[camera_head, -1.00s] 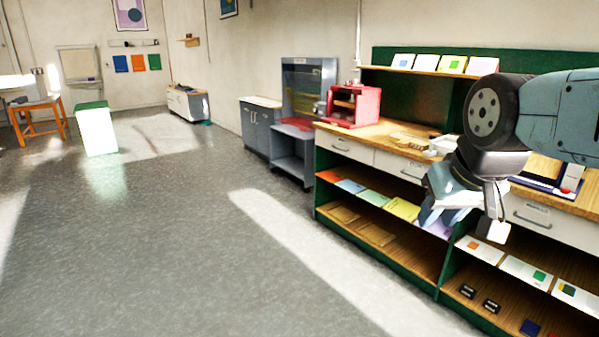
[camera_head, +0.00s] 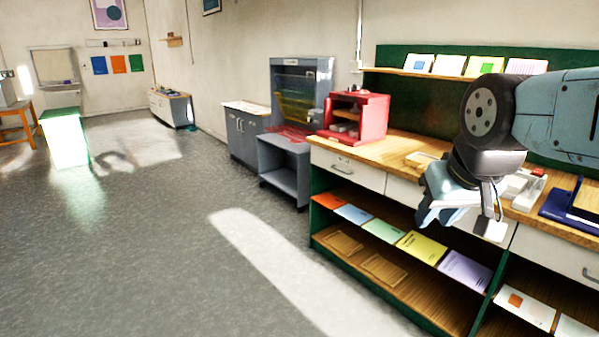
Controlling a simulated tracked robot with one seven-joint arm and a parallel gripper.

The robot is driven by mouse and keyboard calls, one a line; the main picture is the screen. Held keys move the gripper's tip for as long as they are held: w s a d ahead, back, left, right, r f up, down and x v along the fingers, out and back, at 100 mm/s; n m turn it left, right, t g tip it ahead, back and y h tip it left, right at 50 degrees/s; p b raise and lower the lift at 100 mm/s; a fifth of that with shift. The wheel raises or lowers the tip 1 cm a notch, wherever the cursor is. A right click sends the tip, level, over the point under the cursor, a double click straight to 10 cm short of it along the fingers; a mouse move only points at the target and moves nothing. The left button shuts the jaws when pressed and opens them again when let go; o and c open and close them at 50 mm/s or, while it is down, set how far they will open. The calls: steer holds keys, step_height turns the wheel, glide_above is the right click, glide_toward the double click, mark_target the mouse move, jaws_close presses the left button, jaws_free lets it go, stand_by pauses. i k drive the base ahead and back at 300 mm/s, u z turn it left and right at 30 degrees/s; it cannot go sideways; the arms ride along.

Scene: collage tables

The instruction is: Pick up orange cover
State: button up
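An orange cover (camera_head: 328,201) lies flat at the left end of a row of coloured covers on the upper open shelf of the green-sided workbench. A blue cover (camera_head: 353,214) lies just to its right. My gripper (camera_head: 441,218) hangs at the right, in front of the bench drawers, with its fingers downward. It is apart from the orange cover and to the right of it in the picture. The fingers are small and seen at an angle, so I cannot tell whether they are open. I see nothing held.
The workbench (camera_head: 372,152) runs along the right, with a red cabinet (camera_head: 357,117) on top. Green, yellow and lilac covers lie further right on the shelf. A grey cart (camera_head: 284,165) stands beyond the bench's left end. The grey floor (camera_head: 150,250) on the left is clear.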

mark_target(331, 201)
steer(key=i, duration=2.75)
steer(key=u, duration=0.05)
